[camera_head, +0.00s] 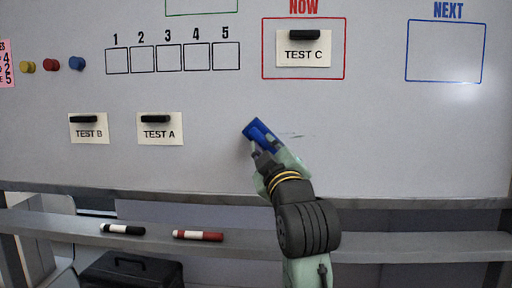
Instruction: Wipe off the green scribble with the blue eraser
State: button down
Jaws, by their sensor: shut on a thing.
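The blue eraser (256,130) is in my gripper (264,147), at the whiteboard (400,150) a little right of the middle of the view. It is tilted, and its lower part is hidden by the fingers. My gripper is shut on it. The eraser appears to be against the board, but I cannot tell for sure that it touches. A faint thin mark (291,135) shows on the board just right of the eraser; its colour is too faint to tell. No clear green scribble shows; any part behind the eraser and gripper is hidden.
Cards TEST B (89,129) and TEST A (160,129) hang left of my gripper, and TEST C (303,50) hangs above in the red NOW box. A black-and-white marker (122,229) and a red marker (198,235) lie on the ledge (400,246) below. The board to the right is clear.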

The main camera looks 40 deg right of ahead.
jog(key=shift+s+d, duration=1.2)
jog(key=shift+s, duration=0.2)
jog(key=shift+s+d, duration=1.15)
jog(key=shift+s, duration=0.25)
jog(key=shift+s+d, duration=1.2)
jog(key=shift+s, duration=0.2)
jog(key=s+a+b, duration=0.1)
jog(key=s+a, duration=0.2)
jog(key=a, duration=0.1)
jog(key=shift+s+a, duration=0.35)
jog(key=shift+s, duration=0.05)
jog(key=shift+s+a, duration=1)
jog(key=shift+a, duration=0.15)
jog(key=shift+w, duration=0.2)
